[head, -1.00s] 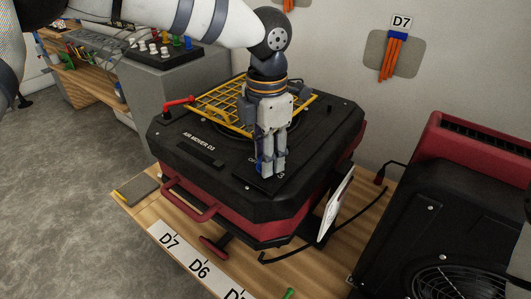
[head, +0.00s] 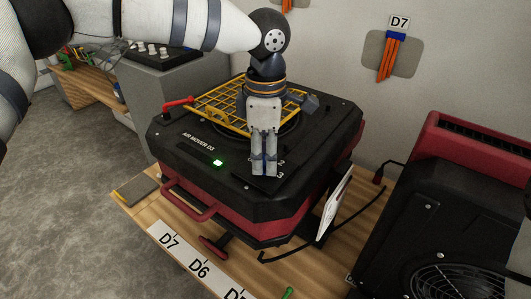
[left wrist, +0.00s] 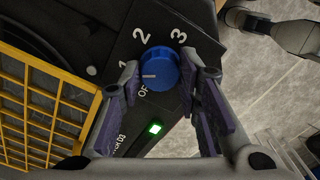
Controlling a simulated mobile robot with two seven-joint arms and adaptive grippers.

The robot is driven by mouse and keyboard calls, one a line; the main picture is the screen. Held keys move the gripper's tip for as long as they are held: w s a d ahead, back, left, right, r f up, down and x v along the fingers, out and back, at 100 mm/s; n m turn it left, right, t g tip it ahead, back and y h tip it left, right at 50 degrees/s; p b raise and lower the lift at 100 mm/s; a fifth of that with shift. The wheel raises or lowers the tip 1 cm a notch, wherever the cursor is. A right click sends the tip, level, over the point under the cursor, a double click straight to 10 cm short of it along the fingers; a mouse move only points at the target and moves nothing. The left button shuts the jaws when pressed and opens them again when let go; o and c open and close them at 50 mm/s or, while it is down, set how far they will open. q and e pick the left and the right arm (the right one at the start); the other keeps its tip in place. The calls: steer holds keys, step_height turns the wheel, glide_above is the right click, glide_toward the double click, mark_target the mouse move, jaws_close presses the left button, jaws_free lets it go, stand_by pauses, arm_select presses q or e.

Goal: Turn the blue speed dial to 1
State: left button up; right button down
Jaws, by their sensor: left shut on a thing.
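The blue speed dial (left wrist: 157,68) sits on the dark top of the air mover marked D3 (head: 180,165). In the left wrist view its white pointer line points left, toward the "1" (left wrist: 121,70), with OFF below that and 2 and 3 above. My left gripper (head: 264,170) points down at the dial panel and is shut on the dial, one finger on each side in the left wrist view. In the head view its fingers mostly hide the dial. A small green display (head: 217,162) is lit on the air mover.
A yellow grille (head: 215,110) and a red handle (head: 178,101) lie behind the gripper on the air mover. A second red and black machine (head: 430,210) stands at the right. The wooden bench (head: 270,268) has labels D7 and D6 along its front.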

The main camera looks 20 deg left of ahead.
stand_by(0.4)
arm_select(q)
steer(key=o, duration=1.1)
steer(key=shift+o, duration=0.2)
step_height(320, 180, up, 12)
